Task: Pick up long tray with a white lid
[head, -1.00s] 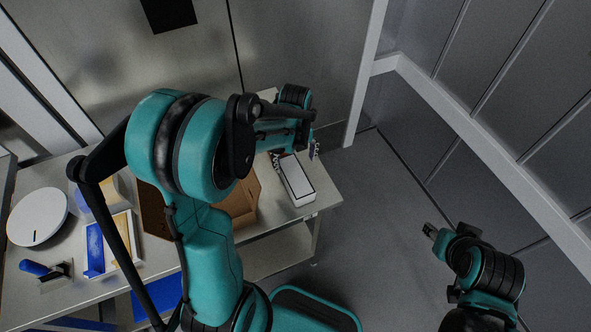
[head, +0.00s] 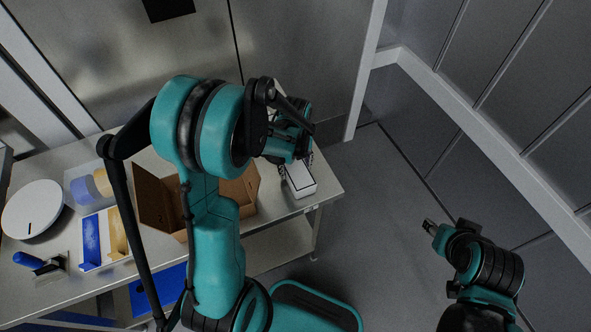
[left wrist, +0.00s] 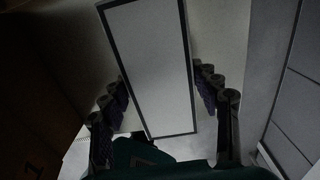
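The long tray with a white lid (head: 299,186) lies on the metal table near its right edge; its lid has a dark border. It fills the middle of the left wrist view (left wrist: 152,65). My left gripper (head: 296,168) is over the tray, and its wrist hides the tray's far part in the head view. In the left wrist view its two fingers (left wrist: 163,95) are apart, one on each side of the tray, with gaps showing. My right gripper (head: 430,226) is over the floor at the right, away from the table; its fingers are too small to judge.
An open brown cardboard box (head: 242,192) stands left of the tray, partly behind my left arm. A white round disc (head: 32,208), a blue-handled scraper (head: 38,264) and blue and yellow packs (head: 92,240) lie further left. A wall stands behind the table.

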